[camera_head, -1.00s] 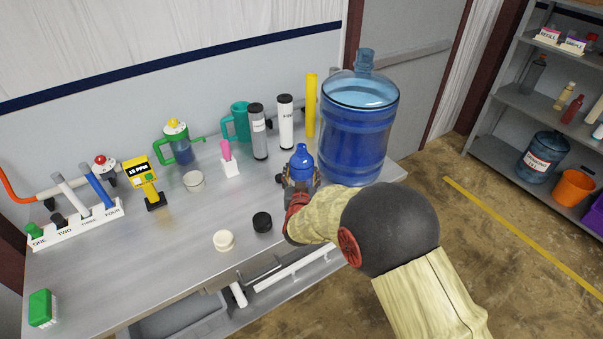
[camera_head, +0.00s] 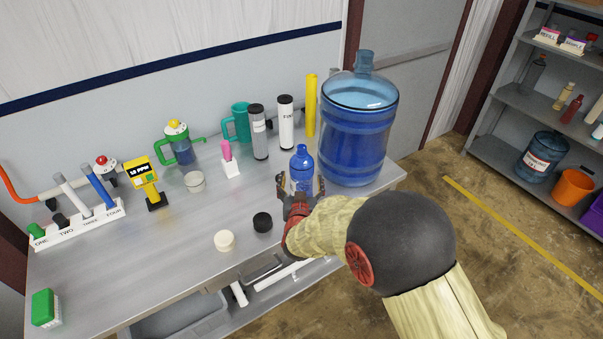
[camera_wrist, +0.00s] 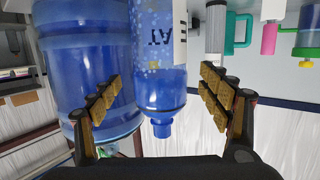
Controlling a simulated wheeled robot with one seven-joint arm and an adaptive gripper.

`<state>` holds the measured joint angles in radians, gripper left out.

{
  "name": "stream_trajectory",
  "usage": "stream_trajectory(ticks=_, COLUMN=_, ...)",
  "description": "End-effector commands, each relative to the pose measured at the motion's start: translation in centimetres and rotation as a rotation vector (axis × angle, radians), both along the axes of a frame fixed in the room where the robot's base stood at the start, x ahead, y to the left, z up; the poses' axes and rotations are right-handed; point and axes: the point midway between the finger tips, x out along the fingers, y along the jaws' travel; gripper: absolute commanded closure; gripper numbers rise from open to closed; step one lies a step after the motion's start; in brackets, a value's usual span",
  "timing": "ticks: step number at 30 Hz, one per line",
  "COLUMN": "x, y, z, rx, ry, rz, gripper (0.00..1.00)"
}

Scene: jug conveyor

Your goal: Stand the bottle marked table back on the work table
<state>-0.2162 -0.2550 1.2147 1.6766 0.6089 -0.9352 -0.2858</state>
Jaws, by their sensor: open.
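The blue bottle (camera_head: 301,168) stands upright on the work table (camera_head: 205,240), just left of the large water jug. In the wrist view the bottle (camera_wrist: 160,85) appears upside down, with part of a white label with dark letters showing. My gripper (camera_head: 300,192) is open at the near side of the bottle. In the wrist view its two fingers (camera_wrist: 162,98) are spread wide, one on each side of the bottle, with gaps between. The bottle's base is partly hidden by my gripper in the head view.
The large blue jug (camera_head: 357,130) stands close to the bottle's right. A pink-topped item (camera_head: 229,158) stands to its left, with grey (camera_head: 258,132) and white (camera_head: 286,122) cylinders behind. A black cap (camera_head: 262,222) and a cream cap (camera_head: 224,241) lie at the front; bare table lies left.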

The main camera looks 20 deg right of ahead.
Motion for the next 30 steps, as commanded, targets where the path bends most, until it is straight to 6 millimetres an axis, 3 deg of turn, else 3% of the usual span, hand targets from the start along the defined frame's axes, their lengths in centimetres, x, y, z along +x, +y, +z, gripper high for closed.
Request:
stream_trajectory(ticks=9, x=-5.6, y=1.7, z=1.3, rx=0.0, ry=-0.001, rz=0.002, gripper=0.22)
stream_trajectory(ticks=17, x=-6.8, y=2.3, z=2.3, rx=0.019, ry=0.009, rz=0.016, gripper=0.22)
stream_trajectory(ticks=23, x=-6.5, y=4.5, z=7.0, rx=0.13, ry=0.113, rz=0.137, gripper=0.22)
stream_trajectory(ticks=26, x=-7.9, y=5.6, z=10.2, rx=0.178, ry=0.2, rz=0.22, gripper=0.22)
stream_trajectory(ticks=30, x=-12.0, y=6.1, z=13.7, rx=0.206, ry=0.338, rz=0.309, gripper=0.22)
